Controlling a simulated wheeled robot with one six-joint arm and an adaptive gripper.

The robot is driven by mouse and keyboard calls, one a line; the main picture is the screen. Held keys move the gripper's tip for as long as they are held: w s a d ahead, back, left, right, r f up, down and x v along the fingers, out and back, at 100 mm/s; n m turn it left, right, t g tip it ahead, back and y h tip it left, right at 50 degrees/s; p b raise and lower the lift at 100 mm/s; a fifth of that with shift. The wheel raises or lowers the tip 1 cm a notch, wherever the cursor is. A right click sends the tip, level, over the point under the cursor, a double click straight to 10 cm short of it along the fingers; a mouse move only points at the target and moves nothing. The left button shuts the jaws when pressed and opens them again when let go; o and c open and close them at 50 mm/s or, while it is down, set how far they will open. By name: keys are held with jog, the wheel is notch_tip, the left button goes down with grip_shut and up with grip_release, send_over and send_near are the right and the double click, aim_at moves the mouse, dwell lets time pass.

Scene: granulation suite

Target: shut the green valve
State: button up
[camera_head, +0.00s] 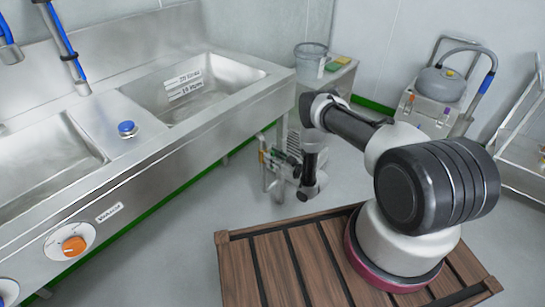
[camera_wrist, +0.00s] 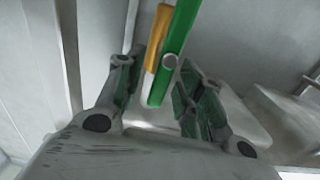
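The green valve shows in the wrist view as a long green lever (camera_wrist: 178,45) with a round grey bolt on it. It runs from the top edge down to between my fingers. A yellow-orange bar (camera_wrist: 157,38) lies close along its left side. My gripper (camera_wrist: 163,80) is open, with one finger on each side of the lever. I cannot tell whether either finger touches it. In the head view my arm reaches down to pipework (camera_head: 270,172) beside the sink's end. The green lever cannot be made out there.
A steel sink bench (camera_head: 215,130) with blue-handled taps and an orange knob (camera_head: 74,246) fills the left. A grey bucket (camera_head: 311,60) stands on a small stand behind my arm. A trolley (camera_head: 437,100) and a rack (camera_head: 525,145) stand at the right.

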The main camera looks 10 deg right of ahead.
jog(key=shift+c, duration=0.4)
grip_shut()
jog(key=shift+w, duration=0.1)
jog(key=shift+w+d+f+m, duration=0.25)
jog(key=shift+d+f+m, duration=0.15)
jog(key=shift+m, duration=2.55)
jog(key=shift+w+d+f+m, duration=0.3)
jog(key=shift+f+m, duration=0.25)
jog(key=shift+m, duration=2.35)
jog(key=shift+w+d+f+m, duration=0.2)
jog(key=shift+d+f+m, duration=0.25)
jog(key=shift+m, duration=2.5)
